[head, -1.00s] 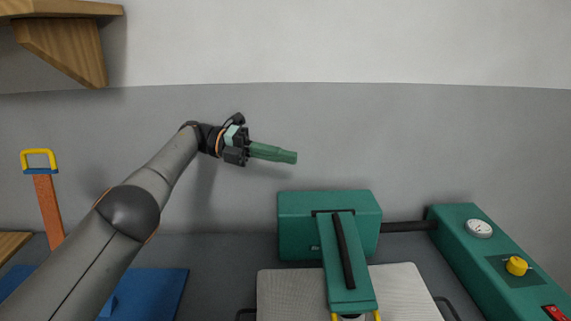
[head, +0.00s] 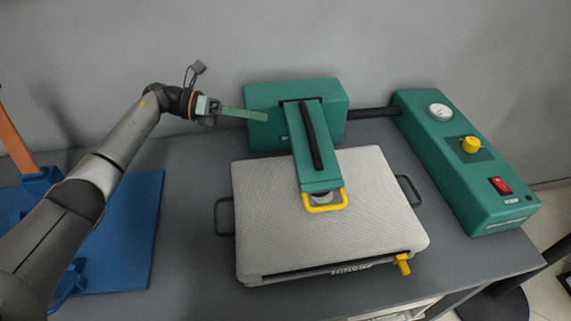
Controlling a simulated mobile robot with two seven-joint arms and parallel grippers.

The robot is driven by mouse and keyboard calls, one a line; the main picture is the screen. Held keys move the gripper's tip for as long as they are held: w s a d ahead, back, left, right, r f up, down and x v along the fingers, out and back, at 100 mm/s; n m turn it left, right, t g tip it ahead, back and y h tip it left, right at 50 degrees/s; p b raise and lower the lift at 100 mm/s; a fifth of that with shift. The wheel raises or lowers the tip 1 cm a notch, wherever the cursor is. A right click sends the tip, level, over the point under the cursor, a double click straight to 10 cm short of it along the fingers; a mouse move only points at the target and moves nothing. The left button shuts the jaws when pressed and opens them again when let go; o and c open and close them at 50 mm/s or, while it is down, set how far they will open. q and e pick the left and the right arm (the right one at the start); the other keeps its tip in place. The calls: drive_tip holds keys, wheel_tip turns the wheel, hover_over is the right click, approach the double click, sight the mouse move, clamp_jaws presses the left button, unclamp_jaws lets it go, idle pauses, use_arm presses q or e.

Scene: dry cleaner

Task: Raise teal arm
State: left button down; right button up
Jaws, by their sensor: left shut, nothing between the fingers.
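The teal arm (head: 317,152) of the press reaches forward from a teal housing (head: 263,97) at the back. It lies low over the pale padded plate (head: 385,205), with a black strip on top and a yellow handle (head: 325,201) at its front end. My left gripper (head: 266,116) is shut and empty. In the picture its green fingers overlap the left front of the housing, to the left of the teal arm and apart from the yellow handle. My right gripper is not in view.
A teal control box (head: 465,165) with a gauge, yellow knob and red switch stands on the right, joined by a black tube. A blue base (head: 130,235) with an orange post lies at left. The grey tabletop (head: 190,185) is clear between base and press.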

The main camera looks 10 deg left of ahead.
sight(285, 177)
use_arm(q)
drive_tip(key=s+f+m+t+y, duration=0.1)
drive_tip(key=s+f+m, duration=0.2)
drive_tip(key=s+f, duration=0.1)
drive_tip(key=shift+a+f+p, duration=0.1)
drive_tip(key=shift+p, duration=0.2)
drive_tip(key=s+m, duration=0.1)
drive_tip(key=s+m+t, duration=0.1)
drive_tip(key=s, duration=0.1)
drive_tip(key=s+f+m+y, duration=0.1)
drive_tip(key=s, duration=0.1)
drive_tip(key=shift+s+m+t+p, duration=0.15)
drive_tip(key=shift+m+t+p, duration=0.15)
drive_tip(key=shift+m+t, duration=0.1)
drive_tip(key=shift+s+r+m, duration=0.15)
drive_tip(key=shift+s+m, duration=0.25)
drive_tip(key=shift+s, duration=0.1)
drive_tip(key=p+x, duration=0.2)
drive_tip(key=x, duration=0.8)
drive_tip(key=shift+w, duration=0.15)
